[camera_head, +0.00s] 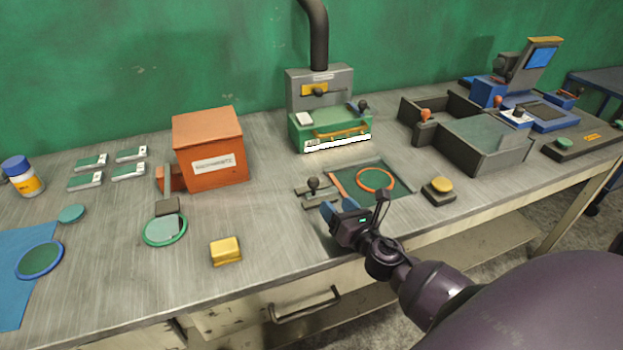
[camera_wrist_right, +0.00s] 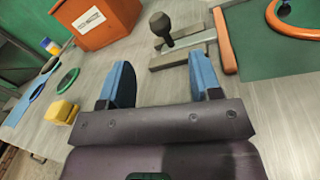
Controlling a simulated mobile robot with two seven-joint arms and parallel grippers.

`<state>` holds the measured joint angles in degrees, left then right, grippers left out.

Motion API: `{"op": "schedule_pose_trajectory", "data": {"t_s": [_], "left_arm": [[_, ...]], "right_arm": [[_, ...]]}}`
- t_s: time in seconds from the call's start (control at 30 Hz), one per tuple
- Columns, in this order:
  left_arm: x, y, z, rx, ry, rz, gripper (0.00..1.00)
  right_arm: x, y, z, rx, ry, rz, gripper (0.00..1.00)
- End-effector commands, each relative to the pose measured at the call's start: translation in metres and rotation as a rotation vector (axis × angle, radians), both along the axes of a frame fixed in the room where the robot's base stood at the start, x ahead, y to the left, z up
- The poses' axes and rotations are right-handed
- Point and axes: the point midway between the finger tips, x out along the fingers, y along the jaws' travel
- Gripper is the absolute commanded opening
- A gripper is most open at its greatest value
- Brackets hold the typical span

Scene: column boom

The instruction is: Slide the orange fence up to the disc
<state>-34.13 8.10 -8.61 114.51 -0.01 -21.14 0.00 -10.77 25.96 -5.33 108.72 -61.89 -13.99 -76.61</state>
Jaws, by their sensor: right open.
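The orange fence (camera_head: 338,185) is a narrow bar along the left side of a dark green plate (camera_head: 398,191). It also shows in the right wrist view (camera_wrist_right: 224,42). The disc (camera_head: 375,179) has an orange rim and lies on the plate, right of the fence with a gap between; the wrist view cuts it off (camera_wrist_right: 297,32). A black knob (camera_wrist_right: 163,27) stands on a grey metal slide left of the fence. My right gripper (camera_head: 339,207) is open and empty, its blue fingers in front of the knob and slide. My left gripper is out of view.
A yellow button box (camera_head: 439,189) stands right of the plate. A yellow block (camera_head: 226,250), a green-rimmed disc (camera_head: 165,230) and an orange box (camera_head: 210,148) are to the left. A green-grey press (camera_head: 330,130) stands behind. The table front edge is close to my right arm.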

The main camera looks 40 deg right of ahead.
Motion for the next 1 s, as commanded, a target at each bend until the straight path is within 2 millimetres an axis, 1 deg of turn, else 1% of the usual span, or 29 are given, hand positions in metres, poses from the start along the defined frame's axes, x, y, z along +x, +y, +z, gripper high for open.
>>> {"op": "schedule_pose_trajectory", "data": {"t_s": [0.2,0.4,0.6,0.8,1.0], "left_arm": [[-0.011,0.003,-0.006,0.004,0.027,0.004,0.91],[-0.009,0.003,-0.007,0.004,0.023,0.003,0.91],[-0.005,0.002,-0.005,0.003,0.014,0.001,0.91],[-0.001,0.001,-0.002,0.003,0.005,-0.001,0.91],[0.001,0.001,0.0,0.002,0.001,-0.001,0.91]], "right_arm": [[0.03,-0.002,0.002,0.001,-0.003,0.0,0.58],[0.063,-0.005,0.001,0.001,-0.001,0.001,0.58],[0.088,-0.007,0.0,0.002,0.0,0.0,0.58],[0.101,-0.008,0.0,0.003,0.0,0.0,0.58],[0.103,-0.008,0.0,0.003,0.0,-0.001,0.58]]}}
